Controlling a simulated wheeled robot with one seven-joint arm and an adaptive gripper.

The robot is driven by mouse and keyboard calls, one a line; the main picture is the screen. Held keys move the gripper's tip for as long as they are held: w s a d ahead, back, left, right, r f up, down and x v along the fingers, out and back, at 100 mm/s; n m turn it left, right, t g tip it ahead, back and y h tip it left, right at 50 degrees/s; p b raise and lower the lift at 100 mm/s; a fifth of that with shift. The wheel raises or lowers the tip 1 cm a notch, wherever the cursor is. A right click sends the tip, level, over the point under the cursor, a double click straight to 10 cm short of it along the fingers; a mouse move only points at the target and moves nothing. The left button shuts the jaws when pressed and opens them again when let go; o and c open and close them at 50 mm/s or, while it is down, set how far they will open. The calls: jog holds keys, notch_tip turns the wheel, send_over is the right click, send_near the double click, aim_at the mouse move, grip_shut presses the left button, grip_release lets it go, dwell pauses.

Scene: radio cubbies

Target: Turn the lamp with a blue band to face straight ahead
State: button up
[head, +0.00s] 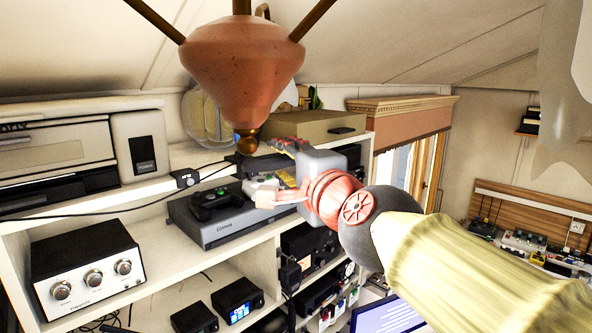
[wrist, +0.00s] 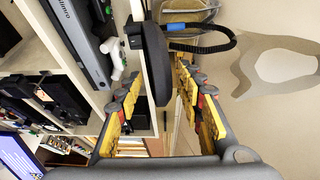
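A black curved lamp neck with a blue band (wrist: 176,27) shows at the upper middle of the wrist view, bending to the right. A dark rounded part (wrist: 155,65) lies below it, between my fingertips in the picture; I cannot tell whether it belongs to the lamp. My gripper (wrist: 158,75) is open, its yellow and red fingers spread apart with no clear contact. In the head view my gripper (head: 278,147) is above the upper shelf, near the grey console. The lamp cannot be made out clearly there, behind the hanging pendant and my gripper.
A terracotta pendant (head: 243,65) hangs close in front. The grey console (head: 220,220) with a black controller (head: 215,202) sits on the shelf. A silver three-knob box (head: 88,272) stands lower left. A beige box (head: 315,125) lies on top.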

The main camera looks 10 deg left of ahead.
jog(key=v, duration=1.1)
jog(key=shift+s+d, duration=0.2)
jog(key=shift+s, duration=0.15)
jog(key=shift+f, duration=0.1)
notch_tip(320, 180, down, 21)
jog(key=s+d+n+g+h+b, duration=0.3)
jog(key=n+g, duration=0.2)
jog(key=n, duration=0.5)
jog(key=s+d+f+g+h+b, duration=0.1)
jog(key=d+f+b, duration=0.6)
jog(key=f, duration=0.8)
jog(key=s+d+f+n+g+h+b, duration=0.1)
jog(key=s+d+f+g+h+b, duration=0.1)
jog(key=s+d+f+b, duration=0.4)
jog(key=s+d+f+g+h+b, duration=0.1)
jog(key=s+d+f+h+b, duration=0.2)
jog(key=f, duration=2.1)
jog(key=shift+s+d+f+n+b, duration=0.4)
jog(key=shift+d+b, duration=2)
jog(key=shift+b, duration=2.4)
